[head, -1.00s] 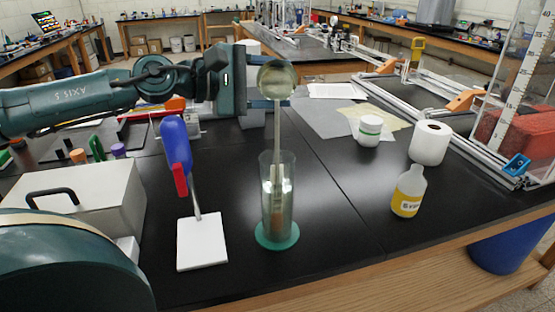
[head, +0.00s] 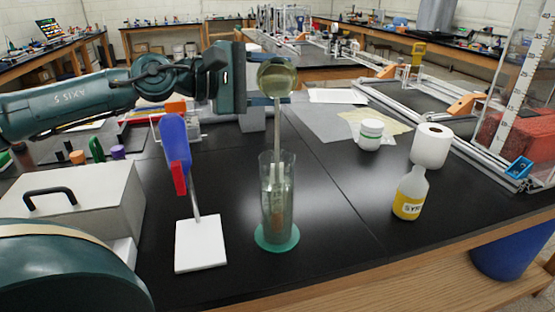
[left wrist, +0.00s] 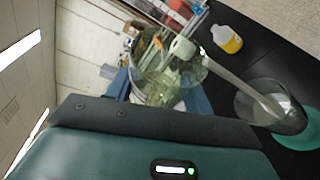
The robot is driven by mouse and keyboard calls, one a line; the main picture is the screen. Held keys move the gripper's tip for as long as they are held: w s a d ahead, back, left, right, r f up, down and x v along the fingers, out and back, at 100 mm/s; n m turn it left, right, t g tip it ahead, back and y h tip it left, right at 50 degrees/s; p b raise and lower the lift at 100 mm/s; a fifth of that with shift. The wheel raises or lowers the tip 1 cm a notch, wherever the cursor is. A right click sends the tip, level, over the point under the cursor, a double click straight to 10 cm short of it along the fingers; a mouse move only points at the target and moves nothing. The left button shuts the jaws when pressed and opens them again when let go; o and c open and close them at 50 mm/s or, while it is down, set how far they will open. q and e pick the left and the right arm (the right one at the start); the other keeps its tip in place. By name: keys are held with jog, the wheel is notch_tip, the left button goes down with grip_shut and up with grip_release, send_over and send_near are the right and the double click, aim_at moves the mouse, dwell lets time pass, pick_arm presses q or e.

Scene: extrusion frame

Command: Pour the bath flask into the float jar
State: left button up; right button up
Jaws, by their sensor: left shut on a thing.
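My left gripper (head: 266,85) is shut on the bath flask (head: 277,78), a clear round glass vessel with yellowish liquid, held tilted above the jar. A pale stream runs from the flask down into the float jar (head: 278,215), a tall clear cylinder upright on a green round base. Greenish liquid and a small brownish thing show inside the jar. The left wrist view shows the flask (left wrist: 168,80) between the fingers and the stream reaching the jar (left wrist: 262,108) at the right. My right gripper is not in view.
A blue and red tool on a white plate (head: 200,245) stands left of the jar, beside a white box (head: 95,200). A yellow-labelled bottle (head: 410,195), a paper roll (head: 431,147) and a white tub (head: 370,135) stand right. The black bench between jar and bottle is clear.

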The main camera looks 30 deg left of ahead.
aim_at(274, 63)
pick_arm(q)
jog(key=shift+r+m+b, duration=0.15)
jog(key=shift+m+b, duration=0.15)
jog(key=shift+b, duration=0.6)
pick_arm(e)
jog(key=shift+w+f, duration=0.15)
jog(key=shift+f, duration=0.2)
pick_arm(q)
jog(key=shift+r+m+t+b, duration=0.25)
jog(key=shift+m+t+b, duration=0.2)
jog(key=shift+b, duration=0.75)
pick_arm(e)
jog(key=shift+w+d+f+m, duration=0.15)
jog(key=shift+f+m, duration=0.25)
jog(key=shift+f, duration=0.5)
pick_arm(q)
jog(key=shift+s+r+m+b, duration=0.1)
jog(key=shift+r+m+b, duration=0.15)
jog(key=shift+r+b, duration=0.1)
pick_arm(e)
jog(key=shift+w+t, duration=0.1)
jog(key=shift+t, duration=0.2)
pick_arm(q)
jog(key=shift+d+r+m+b, duration=0.1)
jog(key=shift+r+m+b, duration=0.2)
jog(key=shift+r, duration=0.05)
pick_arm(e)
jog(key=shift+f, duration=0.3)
